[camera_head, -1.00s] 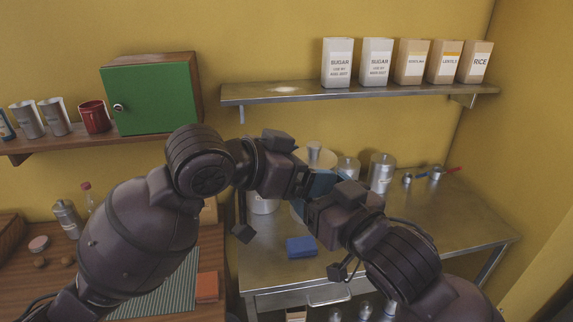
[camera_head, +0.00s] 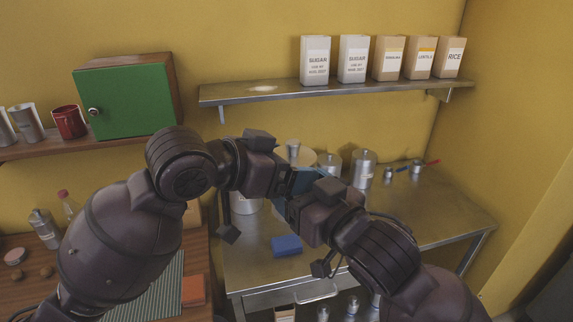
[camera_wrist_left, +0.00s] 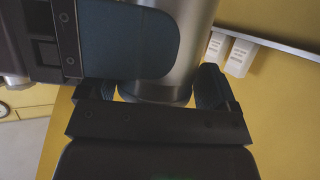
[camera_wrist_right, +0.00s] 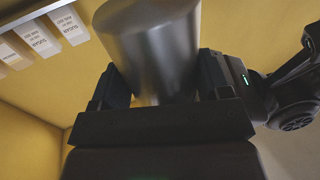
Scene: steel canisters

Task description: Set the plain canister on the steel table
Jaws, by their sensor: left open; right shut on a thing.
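A plain, unlabelled steel canister (camera_wrist_right: 155,50) is between the fingers of my right gripper (camera_wrist_right: 158,88), which is shut on it. The canister also shows in the left wrist view (camera_wrist_left: 185,60). There my left gripper (camera_wrist_left: 160,95) is open, with its fingers either side of the canister's end; contact is unclear. A blue-grey finger pad (camera_wrist_left: 125,40) crosses the canister there. In the head view both grippers meet above the steel table (camera_head: 410,215), and my arms hide the held canister.
Lidded steel canisters (camera_head: 363,170) stand at the table's back, with small items (camera_head: 415,168) right of them. A blue block (camera_head: 286,246) lies near the front left. The table's right half is mostly clear. A wall shelf (camera_head: 300,92) holds sugar and other packets above.

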